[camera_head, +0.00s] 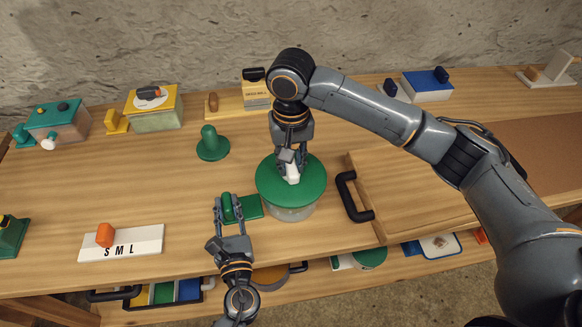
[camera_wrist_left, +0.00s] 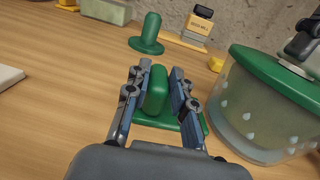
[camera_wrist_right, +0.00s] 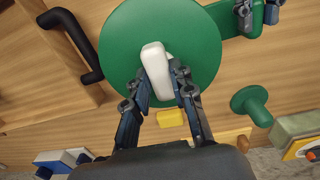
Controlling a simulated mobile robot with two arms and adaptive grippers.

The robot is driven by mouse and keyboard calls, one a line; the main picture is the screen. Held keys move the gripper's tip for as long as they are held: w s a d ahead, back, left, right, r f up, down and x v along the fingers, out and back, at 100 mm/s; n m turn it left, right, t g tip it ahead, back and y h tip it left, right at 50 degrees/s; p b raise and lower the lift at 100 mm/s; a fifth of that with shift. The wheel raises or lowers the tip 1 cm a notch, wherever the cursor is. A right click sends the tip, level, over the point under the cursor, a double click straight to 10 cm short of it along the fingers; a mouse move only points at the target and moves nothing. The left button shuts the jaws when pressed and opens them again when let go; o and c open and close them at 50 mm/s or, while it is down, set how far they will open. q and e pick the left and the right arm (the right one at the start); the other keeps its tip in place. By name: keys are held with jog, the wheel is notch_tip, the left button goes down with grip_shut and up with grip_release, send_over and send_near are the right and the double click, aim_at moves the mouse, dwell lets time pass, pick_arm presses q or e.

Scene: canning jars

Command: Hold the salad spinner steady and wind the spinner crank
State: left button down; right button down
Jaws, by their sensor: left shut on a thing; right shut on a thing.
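The salad spinner has a green lid (camera_head: 304,192) and a clear, frosted bowl (camera_head: 290,213); it stands upright on the table. A green side handle on a flat green plate (camera_head: 250,207) sits at its left. My left gripper (camera_head: 229,208) is shut on that upright green handle (camera_wrist_left: 156,90), its fingers on either side. The white crank (camera_wrist_right: 155,68) lies on top of the lid. My right gripper (camera_wrist_right: 160,82) is shut on the crank from above, one finger on each side; in the head view the right gripper (camera_head: 290,165) hides part of the crank.
A black handle (camera_head: 353,196) on a wooden panel is close right of the spinner. A green knobbed piece (camera_head: 211,145) stands behind left. A white S M L board (camera_head: 122,243) lies at front left. Boxes line the back, including a yellow-lidded one (camera_head: 153,107). Table between is clear.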

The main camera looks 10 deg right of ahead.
jog(key=m, duration=0.4)
dwell(0.3)
jog(key=c, duration=1.1)
grip_release()
jog(key=shift+o, duration=0.2)
notch_tip(320, 180, up, 12)
